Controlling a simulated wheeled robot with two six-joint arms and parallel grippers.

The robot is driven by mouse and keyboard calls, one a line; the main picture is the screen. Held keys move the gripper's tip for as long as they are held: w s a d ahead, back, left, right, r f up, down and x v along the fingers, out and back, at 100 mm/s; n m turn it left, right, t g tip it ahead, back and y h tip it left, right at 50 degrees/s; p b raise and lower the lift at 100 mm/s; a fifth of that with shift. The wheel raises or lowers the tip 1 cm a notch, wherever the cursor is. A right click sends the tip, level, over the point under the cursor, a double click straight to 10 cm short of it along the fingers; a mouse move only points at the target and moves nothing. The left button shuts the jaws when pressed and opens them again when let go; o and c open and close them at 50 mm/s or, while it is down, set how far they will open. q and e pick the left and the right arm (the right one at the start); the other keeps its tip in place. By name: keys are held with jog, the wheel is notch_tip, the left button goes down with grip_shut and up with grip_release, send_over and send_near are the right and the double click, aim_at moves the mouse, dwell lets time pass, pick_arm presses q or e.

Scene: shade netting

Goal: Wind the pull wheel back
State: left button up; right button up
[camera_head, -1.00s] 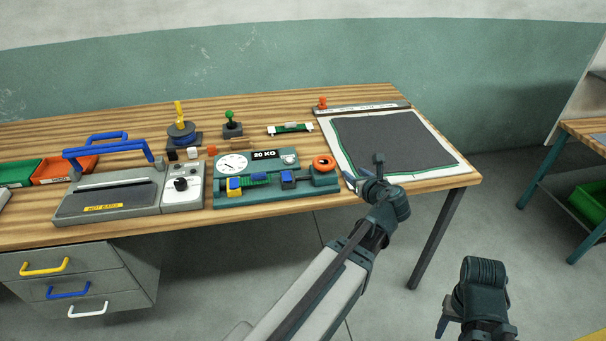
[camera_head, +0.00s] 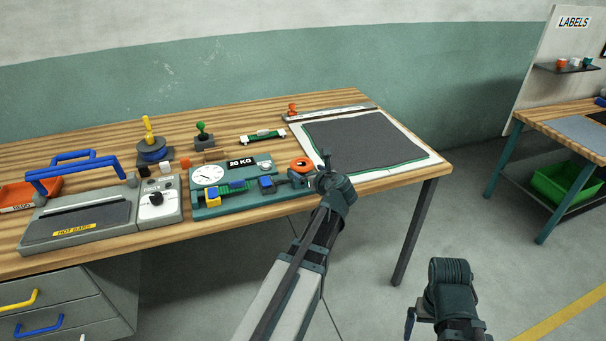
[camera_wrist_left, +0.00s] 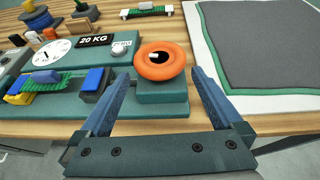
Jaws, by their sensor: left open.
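The orange pull wheel (camera_head: 301,164) is a ring at the right end of the teal pull tester (camera_head: 235,202). The tester has a round dial, a "20 KG" plate, and blue and yellow clamps on a green strip. In the left wrist view the wheel (camera_wrist_left: 160,60) lies ahead, between the lines of the two fingers, with a pale knob in its hole. My left gripper (camera_head: 322,166) is open and empty, close beside the wheel; I cannot tell whether it touches. My right gripper (camera_head: 425,311) hangs low at the right, off the table; its jaws are not clear.
A grey hot-bar sealer (camera_head: 90,222) with a blue handle stands left of the tester. A dark netting sheet (camera_head: 357,143) lies at the table's right end, with a ruler bar (camera_head: 330,112) behind it. A yellow-handled tool (camera_head: 152,150) and a green-knobbed one (camera_head: 203,136) stand behind.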

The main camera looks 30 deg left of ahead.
pick_arm(q)
jog(key=b+x, duration=0.1)
jog(key=x, duration=0.4)
jog(key=shift+c, duration=0.2)
jog(key=c, duration=0.9)
jog(key=shift+d, duration=0.1)
